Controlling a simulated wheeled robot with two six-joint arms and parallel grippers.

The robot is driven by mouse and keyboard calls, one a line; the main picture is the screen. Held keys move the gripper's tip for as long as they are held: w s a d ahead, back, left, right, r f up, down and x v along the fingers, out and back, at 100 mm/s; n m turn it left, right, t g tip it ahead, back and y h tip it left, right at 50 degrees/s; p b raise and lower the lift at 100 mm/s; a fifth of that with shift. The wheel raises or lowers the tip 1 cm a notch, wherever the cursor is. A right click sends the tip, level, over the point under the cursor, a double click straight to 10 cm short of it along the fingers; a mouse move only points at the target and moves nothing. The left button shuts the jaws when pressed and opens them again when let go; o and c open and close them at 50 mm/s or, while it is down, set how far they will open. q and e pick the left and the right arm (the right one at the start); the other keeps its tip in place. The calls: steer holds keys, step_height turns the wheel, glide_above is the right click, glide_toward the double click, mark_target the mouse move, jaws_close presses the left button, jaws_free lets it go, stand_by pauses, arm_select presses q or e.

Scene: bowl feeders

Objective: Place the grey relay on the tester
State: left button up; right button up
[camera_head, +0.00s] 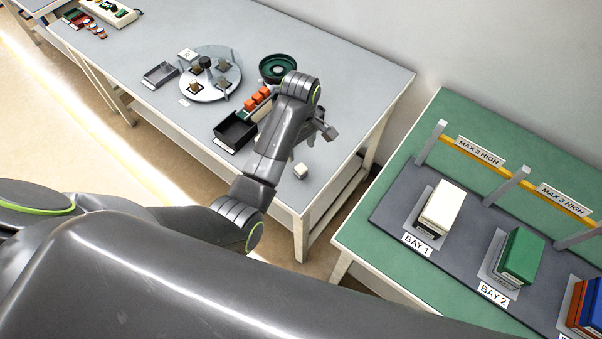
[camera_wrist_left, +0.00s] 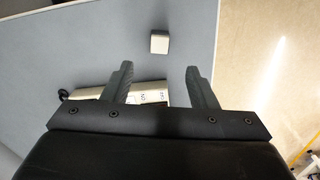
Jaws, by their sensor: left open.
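A small pale grey-white block (camera_head: 300,171), which looks like the relay, sits alone near the front right corner of the grey table. In the left wrist view the block (camera_wrist_left: 159,42) lies beyond my fingertips, between their lines and apart from them. My left gripper (camera_head: 318,136) is open and empty above the table, with its fingers (camera_wrist_left: 158,70) spread in the wrist view. A pale device with a printed label (camera_wrist_left: 150,92), possibly the tester, lies behind and below the fingers, partly hidden. In the head view my left arm covers that area. My right gripper is not in view.
A black tray (camera_head: 226,140), orange blocks (camera_head: 257,98), a green bowl (camera_head: 277,67) and a round plate with several parts (camera_head: 207,91) stand left of my arm. A grey tray (camera_head: 160,85) is farther left. A green bench (camera_head: 367,240) with stacked boxes stands right, across a gap.

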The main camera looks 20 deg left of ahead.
mark_target(301, 167)
arm_select(q)
step_height(301, 167, down, 6)
steer(key=shift+r+p, duration=0.2)
steer(key=shift+p, duration=0.1)
steer(key=shift+f+p, duration=0.45)
steer(key=shift+f, duration=2.2)
steer(key=c, duration=1.1)
steer(key=shift+r, duration=0.1)
jaws_close()
